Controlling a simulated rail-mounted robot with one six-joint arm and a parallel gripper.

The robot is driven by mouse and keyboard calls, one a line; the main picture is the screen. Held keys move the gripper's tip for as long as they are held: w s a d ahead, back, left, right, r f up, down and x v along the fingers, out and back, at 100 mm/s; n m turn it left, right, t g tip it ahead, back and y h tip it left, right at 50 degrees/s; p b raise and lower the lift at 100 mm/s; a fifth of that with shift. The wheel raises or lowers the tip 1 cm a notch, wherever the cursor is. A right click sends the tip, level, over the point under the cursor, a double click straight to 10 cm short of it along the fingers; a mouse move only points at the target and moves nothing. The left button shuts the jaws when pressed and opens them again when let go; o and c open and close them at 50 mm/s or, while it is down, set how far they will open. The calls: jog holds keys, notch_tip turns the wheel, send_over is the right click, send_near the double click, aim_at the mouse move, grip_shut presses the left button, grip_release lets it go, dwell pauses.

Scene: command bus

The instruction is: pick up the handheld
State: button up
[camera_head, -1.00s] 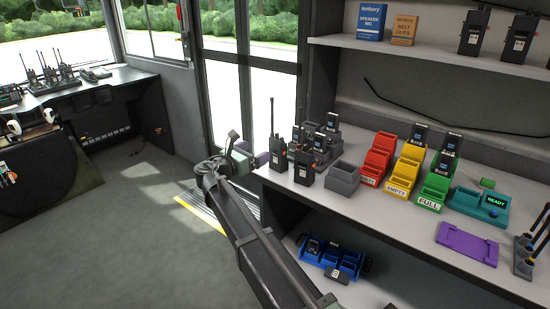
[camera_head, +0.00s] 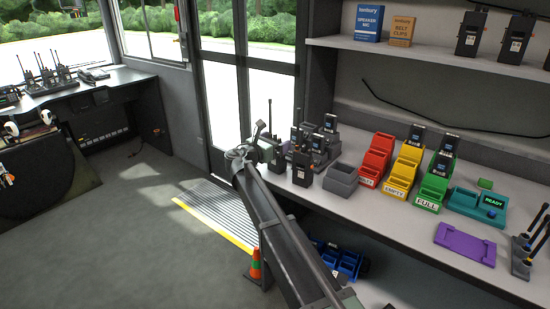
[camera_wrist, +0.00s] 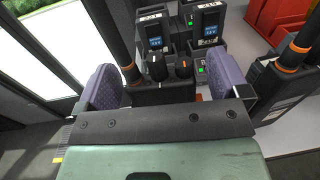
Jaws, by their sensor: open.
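The nearest handheld, a black radio with a tall antenna (camera_head: 270,115), stands at the left end of the counter. My gripper (camera_head: 264,148) is beside it in the head view and partly covers it. In the wrist view my gripper (camera_wrist: 166,87) is open, with purple pads left and right. The top of the handheld (camera_wrist: 165,92), with its knobs and the antenna base, shows between the pads. I cannot tell whether either pad touches it. Its lower body is hidden behind my gripper's bar. A second handheld (camera_head: 302,166) stands just right; it also shows in the wrist view (camera_wrist: 285,92).
A charger with several radios (camera_head: 325,143) stands behind. A grey empty holder (camera_head: 341,180) and red (camera_head: 374,160), yellow (camera_head: 404,175) and green (camera_head: 435,185) trays stand right. A purple plate (camera_head: 465,243) lies in front. An orange cone (camera_head: 256,265) is on the floor.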

jog(key=c, duration=1.4)
